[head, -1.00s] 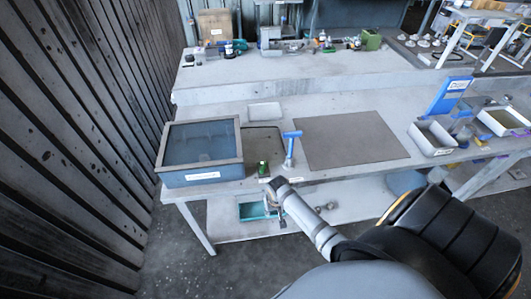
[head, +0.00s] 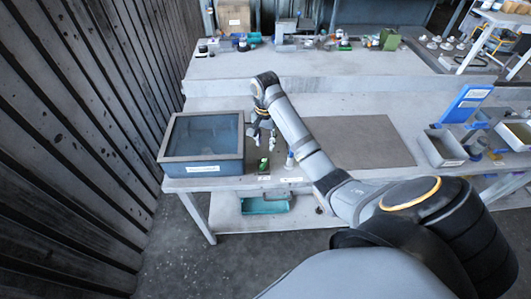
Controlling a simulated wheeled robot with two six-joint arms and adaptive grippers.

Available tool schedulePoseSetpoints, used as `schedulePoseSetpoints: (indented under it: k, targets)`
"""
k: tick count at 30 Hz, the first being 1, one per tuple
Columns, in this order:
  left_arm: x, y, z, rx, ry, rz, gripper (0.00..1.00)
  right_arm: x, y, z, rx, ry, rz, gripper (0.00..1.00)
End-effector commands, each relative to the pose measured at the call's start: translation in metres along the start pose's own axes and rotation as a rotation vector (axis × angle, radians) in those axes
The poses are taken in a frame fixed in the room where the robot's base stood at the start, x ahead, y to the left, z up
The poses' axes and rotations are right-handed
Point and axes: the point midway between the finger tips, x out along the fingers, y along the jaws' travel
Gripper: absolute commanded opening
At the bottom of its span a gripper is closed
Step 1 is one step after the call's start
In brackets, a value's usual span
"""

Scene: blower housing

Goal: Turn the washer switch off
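The washer (head: 203,172) is a blue-grey box with a dark framed top and a white label, at the left end of the near bench. A small green switch (head: 264,165) stands at the bench's front edge, just right of the washer. My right gripper (head: 263,145) points down over the bench behind the switch, near the washer's right side. It looks apart from the switch. Its fingers are small and dark, so I cannot tell whether they are open or shut. The switch's exact setting is too small to read. My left gripper is out of view.
A blue-handled tool (head: 290,160) is partly hidden by my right forearm. A grey mat (head: 365,142) lies to the right, with a grey bin (head: 443,147) beyond it. A teal tray (head: 264,205) sits on the lower shelf. A ribbed wall (head: 75,130) closes off the left.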

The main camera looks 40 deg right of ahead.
Motion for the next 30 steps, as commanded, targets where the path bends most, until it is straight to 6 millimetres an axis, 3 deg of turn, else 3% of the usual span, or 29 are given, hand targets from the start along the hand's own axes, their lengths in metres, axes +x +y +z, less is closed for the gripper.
schedulePoseSetpoints:
  k: [8,22,30]
  targets:
    - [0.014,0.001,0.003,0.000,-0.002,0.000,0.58,0.015,0.000,0.001,-0.001,-0.001,0.000,0.35]
    - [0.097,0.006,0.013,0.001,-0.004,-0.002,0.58,0.100,0.000,0.001,-0.003,0.000,-0.001,0.35]
    - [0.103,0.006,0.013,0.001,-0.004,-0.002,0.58,0.106,0.000,0.001,-0.003,0.000,-0.002,0.35]
